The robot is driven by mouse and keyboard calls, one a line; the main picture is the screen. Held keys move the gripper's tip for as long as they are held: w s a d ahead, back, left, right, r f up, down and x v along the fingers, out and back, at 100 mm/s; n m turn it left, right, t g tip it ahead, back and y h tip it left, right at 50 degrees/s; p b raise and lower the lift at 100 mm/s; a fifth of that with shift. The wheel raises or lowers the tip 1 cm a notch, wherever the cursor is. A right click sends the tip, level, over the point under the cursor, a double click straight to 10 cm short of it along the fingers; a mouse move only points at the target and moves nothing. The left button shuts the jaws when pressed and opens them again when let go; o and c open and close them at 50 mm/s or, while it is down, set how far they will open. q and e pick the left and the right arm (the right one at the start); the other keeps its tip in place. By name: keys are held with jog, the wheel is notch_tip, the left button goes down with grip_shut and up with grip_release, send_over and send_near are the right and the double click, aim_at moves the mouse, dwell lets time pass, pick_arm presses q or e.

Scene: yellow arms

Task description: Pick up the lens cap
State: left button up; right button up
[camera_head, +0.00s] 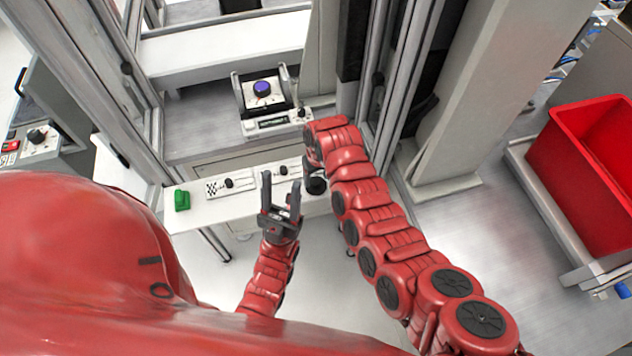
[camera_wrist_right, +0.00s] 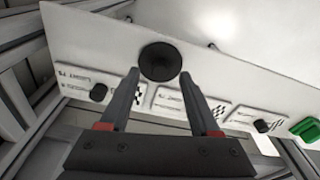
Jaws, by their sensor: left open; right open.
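A black round disc, which looks like the lens cap (camera_wrist_right: 160,62), lies on the white shelf in the right wrist view. It also shows in the head view (camera_head: 316,186), partly covered by my right arm. My right gripper (camera_wrist_right: 158,75) is open, its two fingertips on either side of the disc's near edge in the picture. I cannot tell the height gap, and nothing is clamped. In the head view my right gripper is mostly hidden by its arm. My left gripper (camera_head: 281,196) is open and empty, fingers pointing up the picture, in front of the shelf.
The white shelf (camera_head: 215,212) carries small panels with black knobs (camera_head: 229,183) and a green block (camera_head: 182,200) at its left. Behind it stands a device with a purple round top (camera_head: 262,88). Metal frame posts flank it. A red bin (camera_head: 590,150) stands at right.

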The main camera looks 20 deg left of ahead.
aim_at(316, 184)
jog(key=shift+w+a+f, duration=0.1)
jog(key=shift+f, duration=1)
grip_shut()
